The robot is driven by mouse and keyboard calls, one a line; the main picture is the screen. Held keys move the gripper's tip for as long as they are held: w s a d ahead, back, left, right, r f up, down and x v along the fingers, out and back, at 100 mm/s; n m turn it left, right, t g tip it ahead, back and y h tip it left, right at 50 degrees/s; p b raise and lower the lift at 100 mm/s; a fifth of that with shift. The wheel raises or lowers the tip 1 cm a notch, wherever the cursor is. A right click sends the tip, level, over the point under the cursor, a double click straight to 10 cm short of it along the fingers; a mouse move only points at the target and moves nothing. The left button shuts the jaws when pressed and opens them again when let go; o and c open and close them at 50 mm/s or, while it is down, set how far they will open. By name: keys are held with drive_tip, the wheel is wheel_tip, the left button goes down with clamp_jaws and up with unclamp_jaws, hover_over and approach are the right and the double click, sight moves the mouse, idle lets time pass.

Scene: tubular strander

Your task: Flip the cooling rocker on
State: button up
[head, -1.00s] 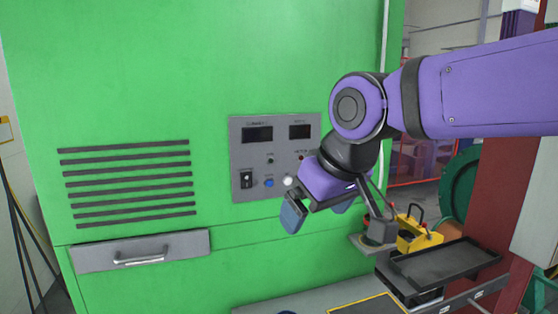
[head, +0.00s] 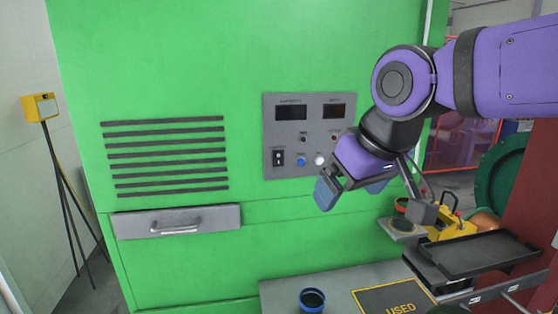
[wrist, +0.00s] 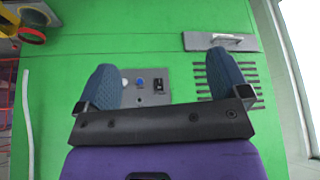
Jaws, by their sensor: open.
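The cooling rocker (head: 279,158) is a small black switch with a light mark, at the lower left of the grey control panel (head: 268,128) on the green cabinet. It also shows in the wrist view (wrist: 159,86), between my fingers, with the blue button beside it. My gripper (head: 348,193) is open and empty, in front of and below the panel's lower right part, right of the rocker and apart from it. Which way the rocker is tipped is too small to tell. My gripper hides part of the panel's lower right.
A blue button (head: 301,161) and a white knob (head: 320,159) sit right of the rocker. Vent slots (head: 165,155) and a handled drawer (head: 176,221) are at left. A black tray (head: 480,254) and a blue-rimmed cup (head: 312,299) stand below.

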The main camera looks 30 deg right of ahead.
drive_tip(key=shift+w+r, duration=0.1)
drive_tip(key=shift+w, duration=0.05)
drive_tip(key=c, duration=0.7)
drive_tip(key=shift+w+r+n, duration=0.1)
drive_tip(key=shift+w+n, duration=0.3)
drive_tip(key=c, duration=0.4)
drive_tip(key=shift+w+r+n+y, duration=0.2)
drive_tip(key=shift+w+n, duration=0.2)
drive_tip(key=shift+w, duration=0.2)
drive_tip(key=shift+w+r+n+y, duration=0.1)
drive_tip(key=shift+w+n+y, duration=0.1)
drive_tip(key=shift+w+n, duration=0.3)
clamp_jaws()
drive_tip(key=w+d+n+y, duration=0.1)
drive_tip(key=w+d+n, duration=0.2)
drive_tip(key=w+n, duration=0.2)
drive_tip(key=w+d+r+n+t, duration=0.1)
drive_tip(key=w+d+n, duration=0.2)
drive_tip(key=w, duration=0.9)
drive_tip(key=shift+w+n+y, duration=0.3)
drive_tip(key=shift+n+y, duration=0.1)
drive_tip(key=shift+n, duration=1)
